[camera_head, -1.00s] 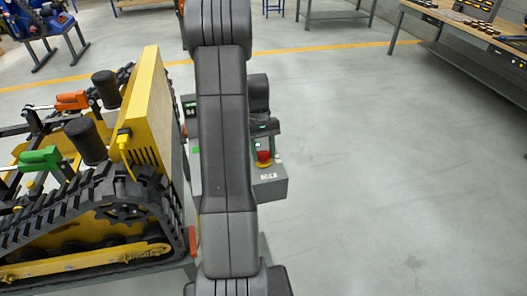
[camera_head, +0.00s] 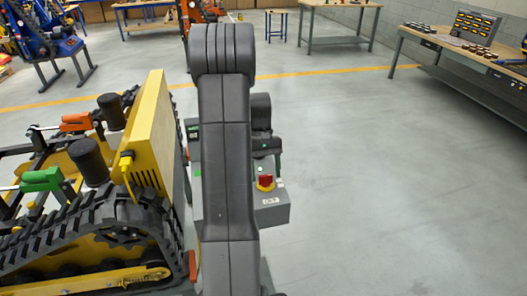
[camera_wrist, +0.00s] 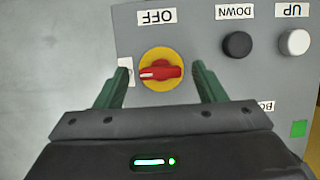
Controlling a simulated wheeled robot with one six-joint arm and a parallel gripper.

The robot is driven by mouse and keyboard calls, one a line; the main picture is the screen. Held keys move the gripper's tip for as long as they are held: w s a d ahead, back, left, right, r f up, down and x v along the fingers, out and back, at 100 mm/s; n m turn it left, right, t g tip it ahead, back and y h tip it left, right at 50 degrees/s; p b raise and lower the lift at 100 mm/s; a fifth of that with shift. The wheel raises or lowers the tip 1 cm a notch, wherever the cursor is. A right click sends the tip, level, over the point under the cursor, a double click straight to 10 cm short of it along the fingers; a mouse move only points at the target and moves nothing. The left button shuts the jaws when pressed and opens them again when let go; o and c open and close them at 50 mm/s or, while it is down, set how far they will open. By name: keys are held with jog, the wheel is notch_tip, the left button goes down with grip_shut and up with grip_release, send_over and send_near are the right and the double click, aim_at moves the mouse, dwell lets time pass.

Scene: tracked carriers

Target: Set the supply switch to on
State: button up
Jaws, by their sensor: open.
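The supply switch is a red knob on a yellow round plate (camera_wrist: 160,72), set in a grey control box (camera_wrist: 190,42). It also shows in the camera_head view as a red and yellow knob (camera_head: 265,182). The knob's bar lies about level in the wrist view, its white mark at the left end. An upside-down OFF label (camera_wrist: 157,17) is above it; a white label (camera_wrist: 127,72) at its left is partly hidden by a finger. My gripper (camera_wrist: 160,70) is open, with one green finger on each side of the knob, apart from it.
A black DOWN button (camera_wrist: 237,45), a white UP button (camera_wrist: 295,41) and a green square (camera_wrist: 298,128) are on the same panel. The yellow tracked carrier (camera_head: 150,130) stands left of the box. The floor on the right is clear up to a workbench (camera_head: 460,75).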

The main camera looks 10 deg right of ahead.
jog(key=v, duration=1.2)
jog(key=shift+b, duration=0.45)
jog(key=shift+s, duration=0.1)
jog(key=p+x, duration=0.1)
jog(key=x, duration=1.2)
jog(key=shift+f, duration=0.35)
jog(key=shift+r, duration=0.1)
jog(key=shift+s, duration=0.15)
jog(key=n, duration=0.2)
jog(key=n+h, duration=0.1)
jog(key=n, duration=0.1)
jog(key=shift+n+t+h+b, duration=0.3)
jog(key=n, duration=0.2)
jog(key=n+t+h+b, duration=0.1)
jog(key=n, duration=0.1)
jog(key=shift+n+h, duration=0.3)
jog(key=n+t+b, duration=0.1)
jog(key=n, duration=0.1)
jog(key=n+b, duration=0.1)
jog(key=n, duration=0.2)
jog(key=shift+t+h, duration=0.4)
jog(key=n+t+b, duration=0.1)
jog(key=n, duration=0.2)
jog(key=shift+n, duration=0.4)
